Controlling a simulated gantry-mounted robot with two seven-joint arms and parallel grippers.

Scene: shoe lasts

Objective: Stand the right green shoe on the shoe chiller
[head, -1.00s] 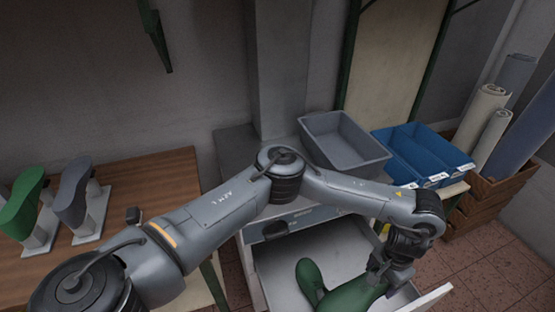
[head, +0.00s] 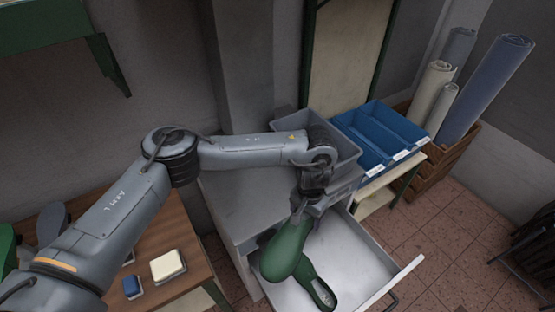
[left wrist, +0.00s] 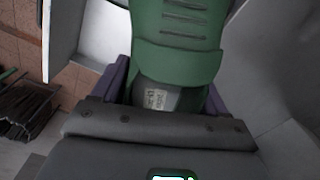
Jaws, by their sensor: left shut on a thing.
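My left gripper (head: 311,203) is shut on a green shoe (head: 287,252), which hangs down tilted over the open drawer. In the left wrist view the same green shoe (left wrist: 180,60) sits between the purple-padded fingers, with a small pale label (left wrist: 155,98) close to the jaws. A second green shoe (head: 318,292) with a dark opening lies in the drawer, partly hidden behind the held one. I cannot tell which shoe is the right one by shape alone. I cannot make out for sure which thing is the shoe chiller. My right gripper is not in view.
The white drawer (head: 357,255) stands pulled out of a grey cabinet (head: 250,195). A grey bin (head: 345,147) and blue bins (head: 384,130) stand behind. A wooden table (head: 180,246) at left holds a cream block (head: 168,266) and a blue block (head: 132,287).

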